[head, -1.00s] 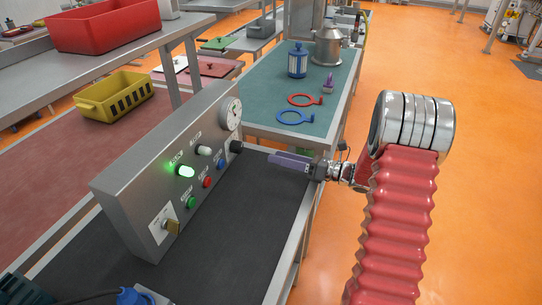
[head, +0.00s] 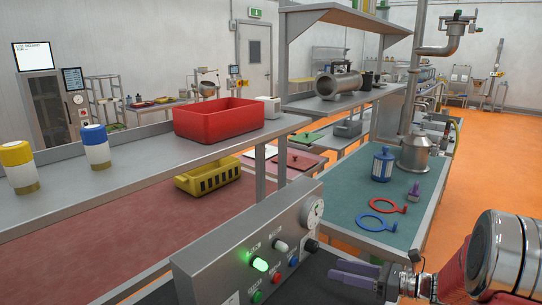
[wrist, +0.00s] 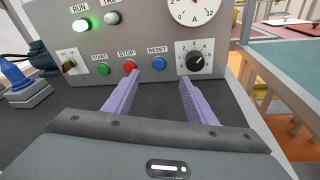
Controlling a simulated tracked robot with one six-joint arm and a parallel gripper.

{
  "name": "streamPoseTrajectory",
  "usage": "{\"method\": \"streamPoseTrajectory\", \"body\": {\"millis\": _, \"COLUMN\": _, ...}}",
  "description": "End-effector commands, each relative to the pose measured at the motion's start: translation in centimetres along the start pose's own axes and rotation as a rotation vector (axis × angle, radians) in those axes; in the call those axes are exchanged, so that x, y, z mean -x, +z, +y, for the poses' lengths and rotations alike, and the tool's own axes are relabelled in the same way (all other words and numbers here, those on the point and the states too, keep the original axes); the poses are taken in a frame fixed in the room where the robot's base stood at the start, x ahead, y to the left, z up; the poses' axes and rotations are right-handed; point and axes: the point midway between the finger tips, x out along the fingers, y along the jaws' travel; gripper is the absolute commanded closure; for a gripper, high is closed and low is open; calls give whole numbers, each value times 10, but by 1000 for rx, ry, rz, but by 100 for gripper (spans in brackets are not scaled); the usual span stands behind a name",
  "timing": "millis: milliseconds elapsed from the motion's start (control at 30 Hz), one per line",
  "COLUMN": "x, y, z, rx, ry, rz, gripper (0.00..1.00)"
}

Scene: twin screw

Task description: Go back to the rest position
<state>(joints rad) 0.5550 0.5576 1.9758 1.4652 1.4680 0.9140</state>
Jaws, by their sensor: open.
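My gripper (head: 352,276) is in the lower right of the head view, in front of a grey control panel (head: 222,252). In the wrist view its two purple fingers (wrist: 157,95) are apart with nothing between them. Beyond them the panel shows a lit green RUN lamp (wrist: 81,25), a green START button (wrist: 103,69), a red STOP button (wrist: 130,66), a blue RESET button (wrist: 159,64), a black rotary knob (wrist: 195,62) and a dial gauge (wrist: 193,8). The fingertips appear apart from the panel face.
A shelf (head: 110,181) at left carries a red bin (head: 228,121). Orange floor (head: 488,185) is open at right.

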Motion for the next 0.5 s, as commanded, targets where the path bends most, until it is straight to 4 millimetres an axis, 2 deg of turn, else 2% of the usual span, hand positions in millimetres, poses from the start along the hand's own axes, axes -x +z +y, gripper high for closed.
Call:
{"method": "streamPoseTrajectory", "body": {"millis": 33, "x": -6, "y": 4, "z": 15, "rx": 52, "ry": 23, "rz": 39, "gripper": 49}}
{"method": "streamPoseTrajectory", "body": {"millis": 233, "x": -19, "y": 6, "z": 66, "rx": 246, "ry": 107, "rz": 193, "gripper": 49}}
{"method": "streamPoseTrajectory", "body": {"millis": 500, "x": -23, "y": 2, "z": 128, "rx": 526, "ry": 224, "rz": 386, "gripper": 49}}
